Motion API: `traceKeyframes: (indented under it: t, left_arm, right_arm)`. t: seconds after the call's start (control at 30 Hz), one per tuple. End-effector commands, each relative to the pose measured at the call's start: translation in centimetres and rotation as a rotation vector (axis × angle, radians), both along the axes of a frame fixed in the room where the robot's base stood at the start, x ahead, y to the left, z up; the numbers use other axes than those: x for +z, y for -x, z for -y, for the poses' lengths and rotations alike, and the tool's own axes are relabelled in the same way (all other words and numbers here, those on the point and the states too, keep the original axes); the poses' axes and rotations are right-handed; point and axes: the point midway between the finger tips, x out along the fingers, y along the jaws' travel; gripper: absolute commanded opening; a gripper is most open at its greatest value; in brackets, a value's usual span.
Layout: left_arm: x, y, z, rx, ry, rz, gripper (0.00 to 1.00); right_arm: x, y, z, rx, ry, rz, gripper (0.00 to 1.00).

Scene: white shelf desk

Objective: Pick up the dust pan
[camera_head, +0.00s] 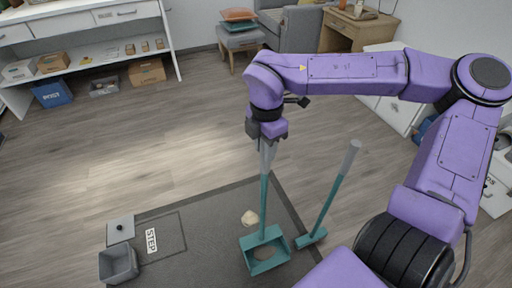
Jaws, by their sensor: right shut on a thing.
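The dust pan (264,252) is teal with a long upright handle that turns grey at the top. It stands on the dark mat, or just above it; I cannot tell which. My right gripper (267,140) is shut on the grey top of the dust pan's handle, and the gripper hides the handle's end. A teal broom (326,205) with a grey grip stands tilted to the right of the pan, apart from the gripper. My left gripper is not in view.
A small beige lump (250,217) lies on the dark mat (205,215) beside the pan. A grey bin (118,265) and its lid (120,229) are at the mat's left. A white shelf desk (80,25) stands far left. The wooden floor between is clear.

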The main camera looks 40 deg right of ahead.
Motion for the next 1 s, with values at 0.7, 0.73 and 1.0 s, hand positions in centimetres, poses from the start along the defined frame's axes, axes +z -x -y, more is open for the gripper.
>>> traceKeyframes:
  t: [0.7,0.73,1.0]
  left_arm:
    - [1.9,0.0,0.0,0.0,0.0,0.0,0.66]
    - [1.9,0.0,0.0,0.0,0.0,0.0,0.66]
    - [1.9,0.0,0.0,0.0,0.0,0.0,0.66]
  right_arm:
    - [4.0,8.9,0.9,0.0,-0.001,0.001,0.0]
    - [4.0,8.9,1.0,0.0,0.0,0.001,0.0]
    - [4.0,8.9,1.0,0.0,0.0,0.0,0.12]
